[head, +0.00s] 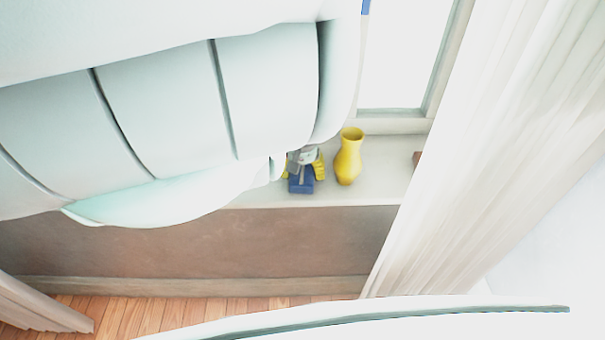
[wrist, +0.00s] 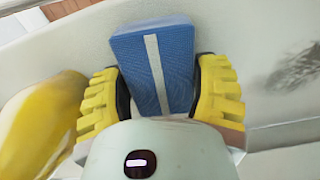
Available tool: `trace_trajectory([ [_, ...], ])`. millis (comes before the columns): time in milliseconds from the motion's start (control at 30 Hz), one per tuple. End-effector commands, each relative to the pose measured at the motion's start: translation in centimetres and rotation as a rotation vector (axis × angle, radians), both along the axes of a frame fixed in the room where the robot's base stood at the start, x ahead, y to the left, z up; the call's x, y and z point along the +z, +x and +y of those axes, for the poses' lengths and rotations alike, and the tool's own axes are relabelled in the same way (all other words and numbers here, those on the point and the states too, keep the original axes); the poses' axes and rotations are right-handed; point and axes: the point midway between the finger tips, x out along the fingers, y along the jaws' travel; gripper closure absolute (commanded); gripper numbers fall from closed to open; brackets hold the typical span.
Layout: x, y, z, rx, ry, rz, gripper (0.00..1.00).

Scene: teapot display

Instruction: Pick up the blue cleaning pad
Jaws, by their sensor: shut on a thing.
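The blue cleaning pad (wrist: 178,72) is a blue block with a pale stripe down its middle. In the wrist view it sits between the yellow-padded fingers of my gripper (wrist: 160,100), which is shut on it. In the head view the pad (head: 301,185) shows just below my gripper (head: 303,170), at the front part of the white sill. I cannot tell whether the pad still touches the sill. My arm hides much of the head view's upper left.
A yellow vase (head: 348,157) stands upright on the white sill (head: 385,172), just right of my gripper; it also shows at left in the wrist view (wrist: 40,125). A small brown object (head: 417,159) is farther right, by a pale curtain (head: 480,150). A window is behind.

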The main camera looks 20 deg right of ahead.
Motion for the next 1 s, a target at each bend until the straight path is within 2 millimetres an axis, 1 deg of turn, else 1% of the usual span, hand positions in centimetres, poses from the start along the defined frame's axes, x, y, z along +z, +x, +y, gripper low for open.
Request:
trace_trajectory([
  [167,0.4,0.1,0.0,-0.001,-0.001,-0.002,0.68],
  [333,1.5,0.1,0.0,0.001,-0.001,-0.002,0.68],
  [367,1.7,0.1,0.1,0.000,0.001,-0.002,0.68],
  [500,4.1,0.2,0.1,-0.001,0.003,-0.006,0.68],
  [600,4.1,-1.9,0.5,-0.003,0.002,0.004,0.68],
  [667,4.2,-2.7,1.0,-0.002,0.007,0.002,0.68],
  [867,4.4,-5.1,1.5,0.000,0.002,0.001,0.68],
  [933,5.1,-6.4,1.9,0.002,0.004,0.007,0.68],
  [1000,5.3,-8.0,2.0,0.001,-0.004,0.008,0.68],
])
